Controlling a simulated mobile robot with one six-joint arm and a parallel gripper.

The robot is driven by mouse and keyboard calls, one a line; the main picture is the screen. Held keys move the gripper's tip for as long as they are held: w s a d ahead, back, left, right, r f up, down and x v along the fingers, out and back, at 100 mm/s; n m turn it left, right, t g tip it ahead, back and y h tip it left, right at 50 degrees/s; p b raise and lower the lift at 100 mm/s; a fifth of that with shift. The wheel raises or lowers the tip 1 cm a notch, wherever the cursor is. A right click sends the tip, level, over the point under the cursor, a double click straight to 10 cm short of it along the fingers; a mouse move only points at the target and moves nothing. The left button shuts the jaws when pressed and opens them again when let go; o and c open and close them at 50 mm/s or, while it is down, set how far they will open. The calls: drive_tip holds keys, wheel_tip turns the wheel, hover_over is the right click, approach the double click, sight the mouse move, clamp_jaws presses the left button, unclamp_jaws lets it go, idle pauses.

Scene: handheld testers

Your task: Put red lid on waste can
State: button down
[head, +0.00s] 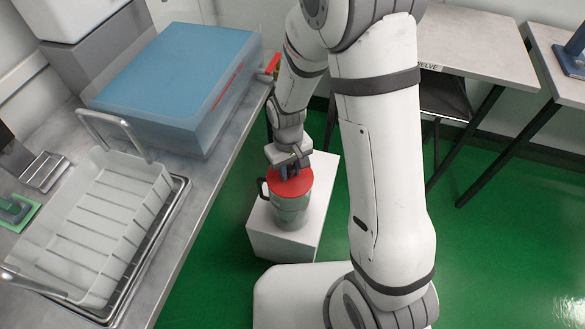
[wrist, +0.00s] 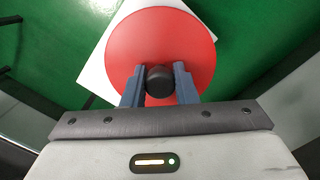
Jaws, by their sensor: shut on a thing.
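The red lid (head: 291,182) is at the top of the waste can (head: 291,208), a grey-green can with a dark side handle. The can stands upright on a white block. My gripper (head: 290,172) is above the can, shut on the lid's black knob. In the wrist view the red lid (wrist: 160,45) is a full disc, with the black knob between the two fingertips of my gripper (wrist: 159,82). The lid covers the can's mouth from above. I cannot tell whether the lid rests on the rim or hangs just over it.
The white block (head: 270,239) stands on the green floor beside a grey counter. On the counter are a blue box (head: 175,75) and a white wire-handled basket (head: 95,225). Tables (head: 480,50) stand at the back right. The green floor at right is open.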

sight(290, 168)
drive_tip(key=shift+f+b, duration=0.55)
drive_tip(key=shift+f, duration=0.25)
drive_tip(key=c, duration=1.1)
unclamp_jaws()
drive_tip(key=shift+r, duration=0.1)
drive_tip(key=r, duration=0.2)
drive_tip(key=r+p, duration=0.1)
drive_tip(key=r, duration=0.2)
drive_tip(key=r+p, duration=0.1)
drive_tip(key=r, duration=0.1)
drive_tip(key=shift+w+a+r, duration=0.1)
drive_tip(key=shift+w+r, duration=0.15)
drive_tip(key=shift+r, duration=0.1)
drive_tip(key=s+d+r+m+t+p, duration=0.1)
drive_tip(key=s+d+r+p, duration=0.3)
drive_tip(key=r, duration=0.7)
drive_tip(key=s+d+r+m+t+p, duration=0.1)
drive_tip(key=s+d+r+p, duration=0.3)
drive_tip(key=r+p, duration=0.4)
drive_tip(key=s+d+r+m+t+p, duration=0.1)
drive_tip(key=s+d+r+m+p, duration=0.2)
drive_tip(key=r, duration=1.3)
drive_tip(key=shift+s+d+r+p, duration=0.1)
drive_tip(key=shift+s+d+p, duration=0.55)
drive_tip(key=shift+d+p, duration=0.55)
